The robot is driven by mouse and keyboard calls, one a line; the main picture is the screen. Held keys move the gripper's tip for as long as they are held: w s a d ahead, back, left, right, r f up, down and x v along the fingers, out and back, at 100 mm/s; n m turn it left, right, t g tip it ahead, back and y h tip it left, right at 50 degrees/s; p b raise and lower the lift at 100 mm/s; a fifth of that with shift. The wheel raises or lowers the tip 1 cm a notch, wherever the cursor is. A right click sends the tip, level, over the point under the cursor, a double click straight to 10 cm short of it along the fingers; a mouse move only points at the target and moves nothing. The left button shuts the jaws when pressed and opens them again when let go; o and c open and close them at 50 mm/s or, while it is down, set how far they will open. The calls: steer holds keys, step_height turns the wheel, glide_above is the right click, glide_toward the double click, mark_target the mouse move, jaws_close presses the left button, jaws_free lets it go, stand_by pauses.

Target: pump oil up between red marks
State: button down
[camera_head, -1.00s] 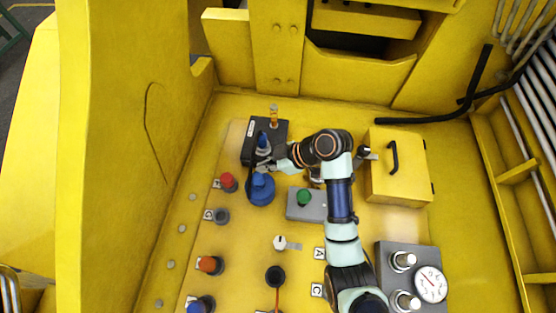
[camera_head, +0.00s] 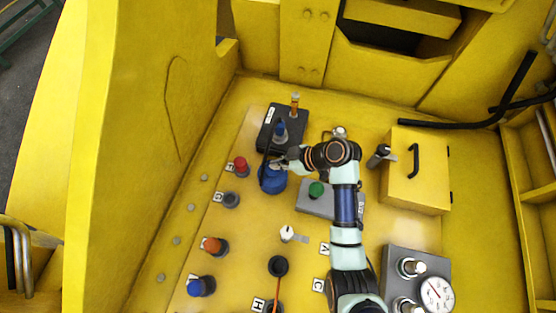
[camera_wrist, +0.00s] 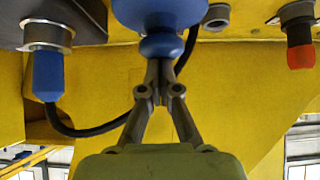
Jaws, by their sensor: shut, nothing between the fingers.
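The black box (camera_head: 269,137) stands at the back left of the yellow panel. A small orange oil gauge (camera_head: 295,104) rises at its back edge; its red marks and oil level are too small to read. The round blue pump (camera_head: 272,181) stands just in front of the box. In the wrist view, my gripper (camera_wrist: 161,66) is shut with its fingertips at the pump's blue knob (camera_wrist: 161,47), nothing between them. Whether they touch it is unclear.
A black hose (camera_wrist: 95,131) loops near the fingers. A red button (camera_head: 241,166) is left of the pump; a grey box with a green button (camera_head: 316,189) is at right. A yellow box (camera_head: 420,180) with a black handle stands farther right.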

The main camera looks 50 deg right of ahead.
steer(key=shift+f, duration=0.35)
step_height(320, 180, up, 5)
steer(key=p, duration=0.4)
steer(key=shift+r+p, duration=0.2)
steer(key=shift+p, duration=0.15)
steer(key=b+v, duration=0.1)
steer(key=v, duration=0.8)
steer(key=shift+s+d, duration=0.25)
steer(key=shift+s, duration=0.1)
steer(key=r, duration=0.1)
steer(key=r+b, duration=0.1)
steer(key=shift+w+r, duration=0.25)
